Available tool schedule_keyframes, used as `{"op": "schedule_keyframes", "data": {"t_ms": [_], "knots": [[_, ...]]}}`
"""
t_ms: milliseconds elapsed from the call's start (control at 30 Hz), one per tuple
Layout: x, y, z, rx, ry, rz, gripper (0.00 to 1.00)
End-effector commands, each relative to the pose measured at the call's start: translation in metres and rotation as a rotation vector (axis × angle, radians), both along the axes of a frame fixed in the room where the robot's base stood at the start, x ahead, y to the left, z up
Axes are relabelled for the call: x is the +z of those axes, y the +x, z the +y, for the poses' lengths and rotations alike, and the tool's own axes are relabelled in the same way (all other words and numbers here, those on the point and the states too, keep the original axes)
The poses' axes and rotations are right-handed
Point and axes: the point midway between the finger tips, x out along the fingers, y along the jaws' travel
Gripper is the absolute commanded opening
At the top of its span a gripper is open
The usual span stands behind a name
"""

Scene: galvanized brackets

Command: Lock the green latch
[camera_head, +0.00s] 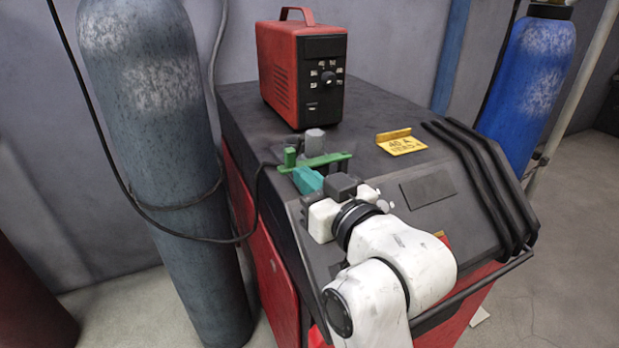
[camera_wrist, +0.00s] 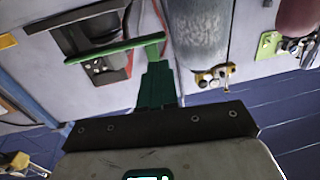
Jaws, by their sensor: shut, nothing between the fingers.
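My gripper (camera_head: 303,174) has teal fingers, shut and empty, close by the bar's left part. In the wrist view my gripper (camera_wrist: 157,66) points up at the bar's right end. I cannot tell whether they touch.
A grey knob (camera_head: 314,142) stands right behind the latch. A red power unit (camera_head: 301,75) is farther back on the cart (camera_head: 365,105). A tall grey cylinder (camera_head: 150,150) stands left, a blue one (camera_head: 532,85) right.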

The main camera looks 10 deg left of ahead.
Motion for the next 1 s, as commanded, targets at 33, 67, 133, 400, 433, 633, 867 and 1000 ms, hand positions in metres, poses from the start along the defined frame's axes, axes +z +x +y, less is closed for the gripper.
{"op": "schedule_keyframes", "data": {"t_ms": [33,67,133,400,433,633,867,1000], "knots": [[-0.001,-0.005,-0.004,-0.001,0.001,-0.001,0.0],[-0.001,-0.008,-0.006,-0.001,0.0,0.0,0.0],[-0.001,-0.014,-0.01,-0.002,0.0,0.0,0.0],[-0.001,-0.043,-0.03,-0.002,0.001,-0.001,0.0],[-0.001,-0.047,-0.033,-0.003,0.001,-0.001,0.0],[-0.001,-0.072,-0.049,-0.002,0.0,0.0,0.0],[-0.007,-0.082,-0.06,-0.01,-0.009,0.018,0.0],[-0.057,-0.08,-0.088,-0.073,-0.07,0.137,0.0]]}}
